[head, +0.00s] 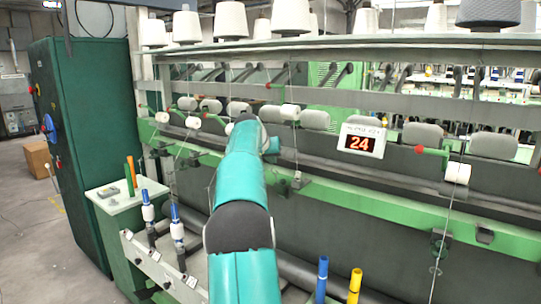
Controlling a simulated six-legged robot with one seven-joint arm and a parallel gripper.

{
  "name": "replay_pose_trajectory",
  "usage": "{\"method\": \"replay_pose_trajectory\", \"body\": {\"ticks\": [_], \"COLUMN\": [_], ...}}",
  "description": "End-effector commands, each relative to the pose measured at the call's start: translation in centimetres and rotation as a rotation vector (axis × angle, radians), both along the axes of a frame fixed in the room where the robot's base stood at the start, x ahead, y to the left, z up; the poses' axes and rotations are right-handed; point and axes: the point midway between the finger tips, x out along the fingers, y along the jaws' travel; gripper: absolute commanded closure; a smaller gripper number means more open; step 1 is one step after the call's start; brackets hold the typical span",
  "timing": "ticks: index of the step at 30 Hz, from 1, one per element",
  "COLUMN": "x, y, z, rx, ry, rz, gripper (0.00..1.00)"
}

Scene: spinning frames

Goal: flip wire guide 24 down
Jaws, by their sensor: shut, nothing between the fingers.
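A white sign (361,142) with a lit red "24" is fixed on the frame right of centre. To its right, a green guide arm (432,151) with a red knob and a white roller (457,173) sticks out sideways. I cannot tell which belongs to 24, or whether either is up or down. My teal arm reaches forward to the machine left of the sign. My gripper is hidden behind the arm's far end.
A green rail (370,202) with small dark brackets (440,240) runs across the machine. Thin wires hang past it. White cones (231,20) stand on top. Blue and yellow tubes (354,286) stand low in front. A green cabinet (85,140) is left; open floor lies beyond it.

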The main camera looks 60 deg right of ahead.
Motion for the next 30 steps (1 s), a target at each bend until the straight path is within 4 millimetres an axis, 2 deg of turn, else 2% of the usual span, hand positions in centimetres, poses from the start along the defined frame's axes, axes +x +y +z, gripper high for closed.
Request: {"method": "replay_pose_trajectory", "body": {"ticks": [10,30], "x": [-0.6,-0.6], "y": [2.2,2.4], "z": [-1.2,-1.4], "rx": [0.001,-0.023], "ry": [0.0,0.004], "rz": [0.0,-0.001], "gripper": [1.0,1.0]}}
